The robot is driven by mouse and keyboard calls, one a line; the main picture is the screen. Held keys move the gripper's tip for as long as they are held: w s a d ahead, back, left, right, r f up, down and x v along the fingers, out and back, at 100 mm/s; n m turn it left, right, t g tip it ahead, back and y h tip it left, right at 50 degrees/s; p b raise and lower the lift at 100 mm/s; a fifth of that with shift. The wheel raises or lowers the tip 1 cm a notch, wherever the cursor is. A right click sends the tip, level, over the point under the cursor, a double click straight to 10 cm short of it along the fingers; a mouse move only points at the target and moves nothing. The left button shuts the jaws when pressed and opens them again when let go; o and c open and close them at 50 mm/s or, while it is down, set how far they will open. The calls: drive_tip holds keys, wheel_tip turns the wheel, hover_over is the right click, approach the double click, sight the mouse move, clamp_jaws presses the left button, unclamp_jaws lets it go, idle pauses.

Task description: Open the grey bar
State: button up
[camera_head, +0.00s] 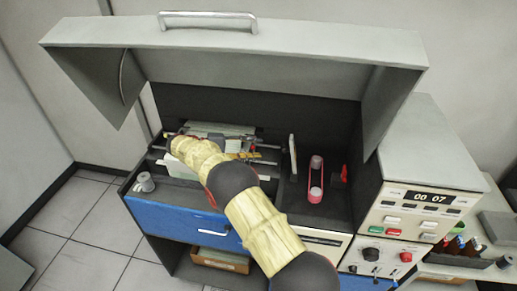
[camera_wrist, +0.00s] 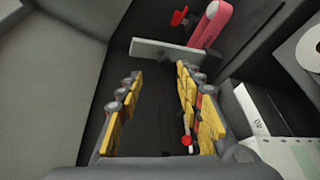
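The grey bar (camera_head: 292,155) is a thin, pale upright plate inside the open machine, left of a pink belt loop. In the wrist view the grey bar (camera_wrist: 160,52) lies across the space just ahead of my fingertips. My gripper (camera_head: 277,154) reaches into the machine from the left and points at the bar. In the wrist view my gripper (camera_wrist: 158,70) has its two yellow fingers wide apart, with nothing between them. The right fingertip is close to the bar; I cannot tell whether it touches. My arm hides part of the machine's interior.
The machine's grey lid (camera_head: 300,40) stands raised above my arm. The pink belt loop (camera_head: 315,180) and a red lever (camera_head: 344,174) are right of the bar. A control panel (camera_head: 415,215) stands further right. A blue drawer front (camera_head: 165,210) is below.

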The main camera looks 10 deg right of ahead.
drive_tip(key=shift+c, duration=0.2)
